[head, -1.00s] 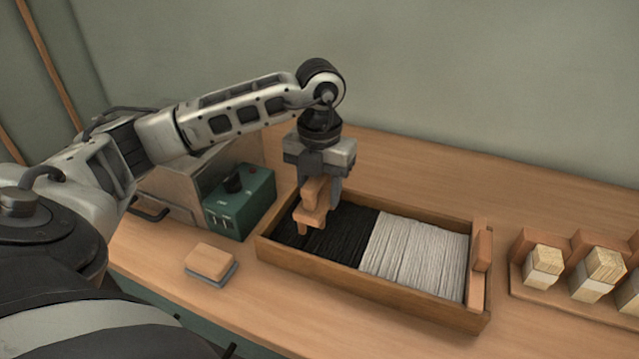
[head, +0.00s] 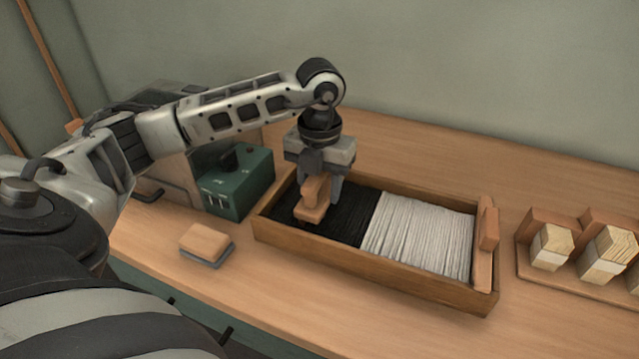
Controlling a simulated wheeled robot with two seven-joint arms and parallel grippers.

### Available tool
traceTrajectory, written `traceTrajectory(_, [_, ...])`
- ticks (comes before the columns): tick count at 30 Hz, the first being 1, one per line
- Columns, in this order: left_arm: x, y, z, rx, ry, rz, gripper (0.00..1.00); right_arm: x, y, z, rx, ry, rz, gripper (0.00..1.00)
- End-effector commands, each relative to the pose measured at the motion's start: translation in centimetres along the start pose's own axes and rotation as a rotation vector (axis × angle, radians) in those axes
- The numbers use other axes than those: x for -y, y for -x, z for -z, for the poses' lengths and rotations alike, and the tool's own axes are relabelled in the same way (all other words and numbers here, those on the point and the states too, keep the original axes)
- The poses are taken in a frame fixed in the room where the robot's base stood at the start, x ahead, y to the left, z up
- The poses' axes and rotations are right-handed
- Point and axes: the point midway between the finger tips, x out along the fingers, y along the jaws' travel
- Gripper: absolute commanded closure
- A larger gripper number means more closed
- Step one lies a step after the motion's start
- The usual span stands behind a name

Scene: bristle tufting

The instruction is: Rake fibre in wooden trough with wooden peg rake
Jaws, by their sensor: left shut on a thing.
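The wooden trough (head: 376,264) stands on the bench and holds black fibre (head: 345,217) on the left and white fibre (head: 418,236) on the right. My left gripper (head: 319,189) points down over the left part of the trough. It is shut on the wooden peg rake (head: 312,208), whose head is low over the black fibre. Its pegs are hidden, so I cannot tell whether they touch the fibre. A wooden end piece (head: 484,247) stands at the trough's right end. My right gripper is not in view.
A green box with a black knob (head: 238,182) stands left of the trough. A wood-topped block (head: 206,242) lies on the bench at front left. A rack with several pale wooden blocks (head: 549,246) stands at right. Bench behind the trough is clear.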

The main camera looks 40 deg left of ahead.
Motion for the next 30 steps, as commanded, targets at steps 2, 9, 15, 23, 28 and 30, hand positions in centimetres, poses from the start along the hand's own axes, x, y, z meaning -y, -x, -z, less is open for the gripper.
traceTrajectory(2, [0.6,0.1,0.0,0.001,-0.002,0.002,0.84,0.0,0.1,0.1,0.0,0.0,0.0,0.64])
traceTrajectory(9, [4.4,0.2,0.0,0.0,-0.003,0.004,0.84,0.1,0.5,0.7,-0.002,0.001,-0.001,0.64])
traceTrajectory(15, [7.6,0.1,0.0,0.0,-0.003,0.004,0.84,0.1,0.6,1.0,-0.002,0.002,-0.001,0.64])
traceTrajectory(23, [11.8,0.1,0.0,0.001,-0.003,0.002,0.84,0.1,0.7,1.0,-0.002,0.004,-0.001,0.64])
traceTrajectory(28, [14.6,0.1,0.0,0.001,-0.003,0.003,0.84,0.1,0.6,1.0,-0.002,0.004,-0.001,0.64])
traceTrajectory(30, [15.7,0.1,0.0,0.001,-0.003,0.003,0.84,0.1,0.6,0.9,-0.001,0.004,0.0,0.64])
